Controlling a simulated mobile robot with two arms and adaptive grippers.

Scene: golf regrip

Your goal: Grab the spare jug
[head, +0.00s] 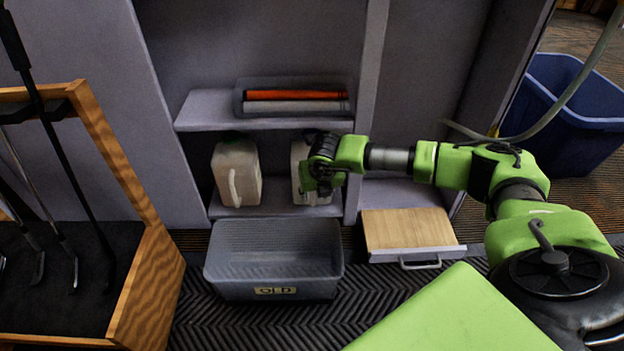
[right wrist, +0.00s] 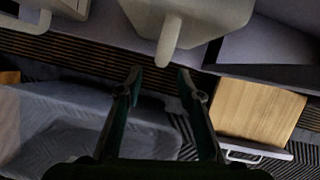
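Two whitish jugs stand on the lower shelf: a left jug (head: 237,172) with its handle facing out, and a right jug (head: 300,182) partly hidden behind my right gripper (head: 322,172). In the right wrist view, my right gripper (right wrist: 159,76) is open and empty. The right jug (right wrist: 215,15) is just beyond its fingertips, with the handle (right wrist: 168,40) roughly in line with the gap between them. The fingers look apart from the handle. Part of the left jug (right wrist: 70,7) shows at the top left. I cannot tell which jug is the spare. My left gripper is not in view.
A grey bin (head: 272,285) labelled "OLD" stands on the floor below the shelf. An open wood-topped drawer (head: 408,229) is to its right. The upper shelf (head: 200,110) holds a tray with orange and white rolls. A golf club rack (head: 150,275) stands left.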

